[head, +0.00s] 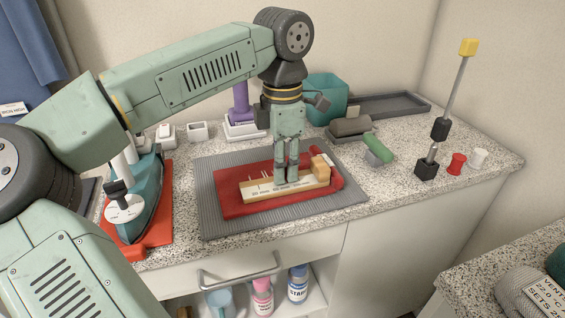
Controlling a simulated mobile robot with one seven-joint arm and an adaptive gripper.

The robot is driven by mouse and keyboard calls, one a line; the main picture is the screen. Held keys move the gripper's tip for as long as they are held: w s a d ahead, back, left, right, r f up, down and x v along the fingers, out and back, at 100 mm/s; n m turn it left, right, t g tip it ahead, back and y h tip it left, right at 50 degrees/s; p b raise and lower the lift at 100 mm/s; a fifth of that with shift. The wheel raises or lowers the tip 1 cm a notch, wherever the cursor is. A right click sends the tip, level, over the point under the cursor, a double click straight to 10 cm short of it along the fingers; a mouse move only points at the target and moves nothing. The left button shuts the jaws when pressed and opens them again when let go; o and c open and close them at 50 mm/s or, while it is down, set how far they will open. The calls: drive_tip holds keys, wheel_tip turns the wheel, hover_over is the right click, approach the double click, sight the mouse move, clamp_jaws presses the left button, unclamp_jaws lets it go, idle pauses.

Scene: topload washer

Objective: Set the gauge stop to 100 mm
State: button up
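The gauge (262,189) is a long cream board with dark markings and small upright pins near its left part. The fingers are close together. They hide that part of the board, so I cannot tell whether they hold a stop. The numbers are too small to read.
A grey ribbed mat (215,225) lies under the cloth. A teal iron (145,215) stands on a red pad at left. A green-handled tool (378,150), a grey-brown block (350,126) and a teal bin (327,95) stand right and behind.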

clamp_jaws()
drive_tip(key=shift+d, duration=0.15)
idle(0.4)
drive_tip(key=shift+w+d, duration=0.3)
drive_tip(key=shift+d, duration=0.45)
drive_tip(key=shift+w+d, duration=0.15)
drive_tip(key=shift+d, duration=0.25)
drive_tip(key=shift+a, duration=0.1)
drive_tip(key=shift+o, duration=1.7)
unclamp_jaws()
